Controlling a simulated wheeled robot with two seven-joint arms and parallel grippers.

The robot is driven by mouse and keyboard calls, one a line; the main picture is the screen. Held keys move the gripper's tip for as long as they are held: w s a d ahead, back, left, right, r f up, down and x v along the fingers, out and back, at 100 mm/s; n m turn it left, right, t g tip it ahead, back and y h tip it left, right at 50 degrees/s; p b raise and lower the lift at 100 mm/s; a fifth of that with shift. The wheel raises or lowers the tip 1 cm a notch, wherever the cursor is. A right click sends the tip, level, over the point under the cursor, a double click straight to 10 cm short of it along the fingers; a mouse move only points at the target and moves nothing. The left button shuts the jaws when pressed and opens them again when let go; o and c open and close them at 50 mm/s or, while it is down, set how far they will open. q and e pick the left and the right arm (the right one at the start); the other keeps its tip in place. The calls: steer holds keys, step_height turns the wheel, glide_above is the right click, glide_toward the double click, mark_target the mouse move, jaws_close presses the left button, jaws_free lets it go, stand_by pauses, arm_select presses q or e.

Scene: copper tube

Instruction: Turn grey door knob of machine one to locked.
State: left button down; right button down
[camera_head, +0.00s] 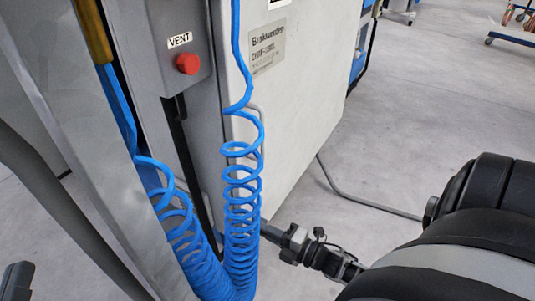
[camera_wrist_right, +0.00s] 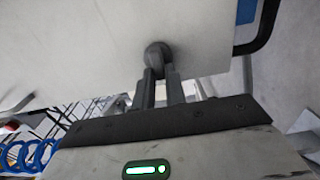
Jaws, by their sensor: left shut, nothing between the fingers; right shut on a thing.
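The grey door knob (camera_wrist_right: 158,55) is a rounded dark grey piece on the pale panel of a machine in the right wrist view. My right gripper (camera_wrist_right: 162,73) is shut on the knob, with its two dark fingers on either side of it. I cannot read the knob's locked or unlocked position. The knob cannot be made out in the head view. My left gripper (camera_head: 17,281) shows only as a dark piece at the bottom left corner of the head view, shut and empty, away from the knob.
A grey machine cabinet (camera_head: 300,100) has a red VENT button (camera_head: 187,63) at its left. Blue coiled hoses (camera_head: 242,200) hang in front. A dark jointed piece (camera_head: 315,252) is by the cabinet's lower edge. Open floor (camera_head: 430,100) lies to the right.

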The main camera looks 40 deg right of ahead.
stand_by(0.5)
steer(key=c, duration=1.4)
jaws_free()
steer(key=shift+c, duration=0.2)
